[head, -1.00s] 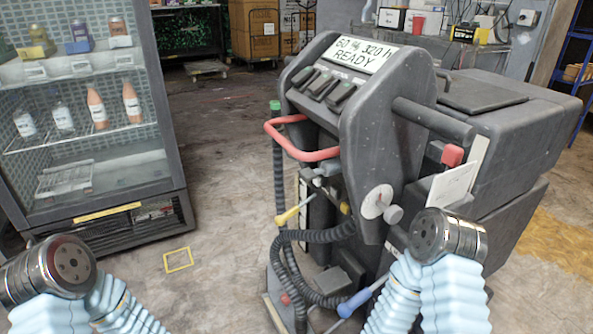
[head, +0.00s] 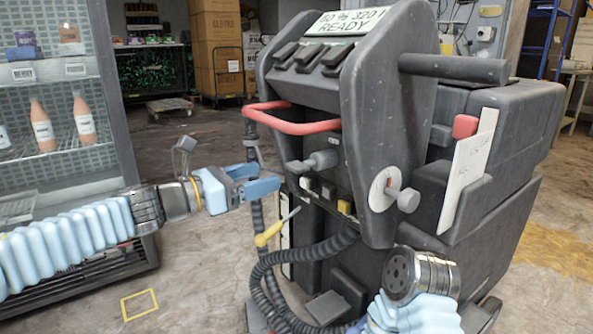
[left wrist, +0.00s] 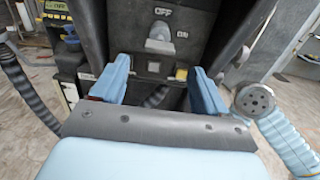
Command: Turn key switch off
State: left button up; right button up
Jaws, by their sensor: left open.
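The key switch (head: 318,161) is a grey knob on the dark front panel of the machine (head: 390,95), below its red handle. In the left wrist view the switch (left wrist: 160,38) sits top centre, with OFF printed above it and ON at its right. I cannot tell which mark it points to. My left gripper (head: 267,178) is open and empty, left of the switch and slightly below it, apart from it. In the left wrist view its blue fingers (left wrist: 160,70) stand wide apart below the switch. My right gripper is out of view; only part of my right arm shows.
The red handle (head: 293,125) juts out above the left gripper. A yellow-handled screwdriver (head: 270,232) and a coiled black hose (head: 285,258) are below. A glass-front cabinet (head: 60,100) stands left.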

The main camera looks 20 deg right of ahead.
aim_at(290, 169)
pick_arm(q)
jog(key=p+x, duration=0.1)
jog(key=x, duration=0.8)
jog(key=shift+w+d+f, duration=0.1)
jog(key=shift+d, duration=0.25)
jog(key=c, duration=1.1)
jog(key=shift+o, duration=0.2)
